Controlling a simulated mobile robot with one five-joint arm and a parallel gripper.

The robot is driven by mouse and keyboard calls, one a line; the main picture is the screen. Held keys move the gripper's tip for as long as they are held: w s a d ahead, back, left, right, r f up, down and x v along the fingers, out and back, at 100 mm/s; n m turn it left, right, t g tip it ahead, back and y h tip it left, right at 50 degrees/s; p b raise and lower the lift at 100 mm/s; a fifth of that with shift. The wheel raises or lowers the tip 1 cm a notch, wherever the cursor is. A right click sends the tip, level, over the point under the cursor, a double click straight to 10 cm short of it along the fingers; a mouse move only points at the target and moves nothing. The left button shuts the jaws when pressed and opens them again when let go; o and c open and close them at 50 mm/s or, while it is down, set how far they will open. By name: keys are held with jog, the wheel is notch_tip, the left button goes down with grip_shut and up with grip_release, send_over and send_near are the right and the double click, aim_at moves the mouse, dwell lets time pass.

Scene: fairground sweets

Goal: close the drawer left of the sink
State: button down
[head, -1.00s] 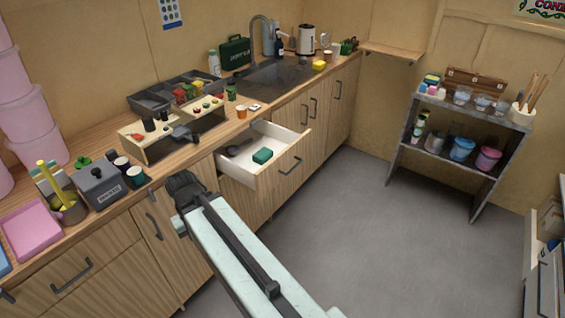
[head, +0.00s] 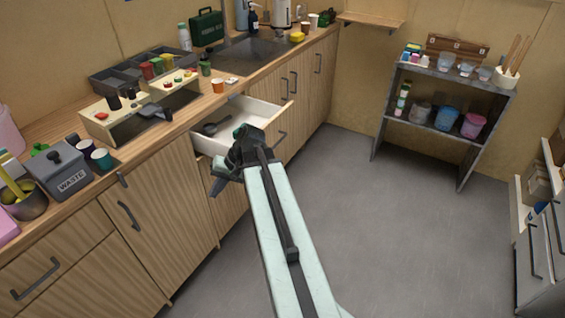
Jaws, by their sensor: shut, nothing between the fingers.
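The drawer (head: 262,113) left of the sink stands open, pulled out from the wooden counter. It has white walls and a wooden front with a dark handle. A dark scoop-like item (head: 214,128) lies inside it. My gripper (head: 232,162) is shut and empty. In the picture it overlaps the drawer's near front side and hides part of it; whether it touches the drawer I cannot tell. The sink (head: 255,52) is set in the counter behind the drawer.
The counter (head: 150,150) holds a grey waste bin (head: 60,172), cups, a divided tray (head: 125,80) and a green case (head: 206,27). A grey shelf (head: 447,75) with tubs stands at the right back. The floor (head: 360,230) between is clear.

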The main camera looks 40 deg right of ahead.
jog(key=s+d+f+m+t+b, duration=0.2)
jog(key=d+m+t+b, duration=0.25)
jog(key=d, duration=1.05)
jog(key=s+d+r+m+t+h+b, duration=0.1)
jog(key=s+d+r+m+t+b, duration=0.2)
jog(key=s+d, duration=0.5)
jog(key=s+d+r+m+t+h+b, duration=0.1)
jog(key=s+d+r+t+b, duration=0.2)
jog(key=d, duration=0.8)
jog(key=w+a+f+b, duration=0.1)
jog(key=w+f, duration=0.1)
jog(key=w, duration=0.4)
jog(key=w+a+f+t+b, duration=0.1)
jog(key=w+a+f, duration=0.1)
jog(key=w, duration=0.4)
jog(key=shift+w+a, duration=0.25)
jog(key=shift+w, duration=0.1)
